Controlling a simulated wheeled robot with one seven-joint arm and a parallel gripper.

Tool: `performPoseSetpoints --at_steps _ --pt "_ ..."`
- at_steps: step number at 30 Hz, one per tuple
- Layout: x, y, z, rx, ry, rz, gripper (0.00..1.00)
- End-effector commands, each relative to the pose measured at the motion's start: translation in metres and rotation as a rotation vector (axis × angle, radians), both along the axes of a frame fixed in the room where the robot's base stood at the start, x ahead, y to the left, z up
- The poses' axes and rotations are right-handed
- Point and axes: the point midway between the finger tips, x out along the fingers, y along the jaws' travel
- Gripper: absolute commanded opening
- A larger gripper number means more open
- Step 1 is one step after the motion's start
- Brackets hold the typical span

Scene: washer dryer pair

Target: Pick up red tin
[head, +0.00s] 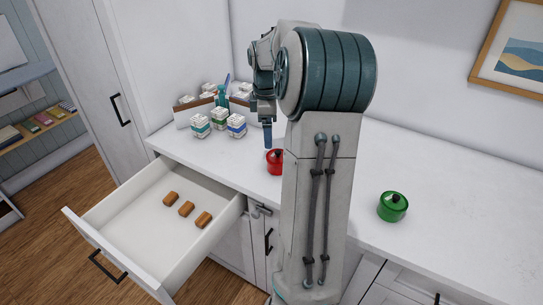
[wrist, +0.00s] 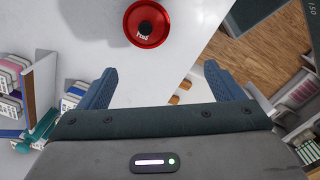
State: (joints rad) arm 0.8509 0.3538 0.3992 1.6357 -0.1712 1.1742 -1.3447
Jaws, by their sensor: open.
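The red tin (head: 274,162) stands on the white counter, partly hidden behind my arm in the head view. It is round with a dark knob on its lid. In the wrist view the red tin (wrist: 148,24) shows whole near the top, beyond the fingertips. My gripper (wrist: 159,82) is open and empty, its two blue fingers wide apart with the tin ahead of them and not between them. In the head view my gripper (head: 267,135) points down just above and left of the tin. One finger shows clearly there.
A green tin (head: 393,207) stands on the counter to the right. An open drawer (head: 130,226) with wooden blocks (head: 186,208) juts out at the left front. Several white boxes (head: 236,126) and an organiser stand behind at the left. The right part of the counter (head: 460,190) is clear.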

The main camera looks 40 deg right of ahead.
Motion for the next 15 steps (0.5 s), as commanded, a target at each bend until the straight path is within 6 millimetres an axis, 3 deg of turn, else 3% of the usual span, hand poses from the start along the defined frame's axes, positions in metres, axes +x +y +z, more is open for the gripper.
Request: performPoseSetpoints --at_steps 1,5,8,15 --pt "0.001 -0.013 0.000 0.011 0.001 0.020 0.88" --pt "0.002 -0.030 -0.004 0.025 0.001 0.061 0.88" --pt "0.002 -0.032 -0.014 0.029 0.003 0.073 0.88" --pt "0.001 -0.031 -0.061 0.030 0.003 0.073 0.88"
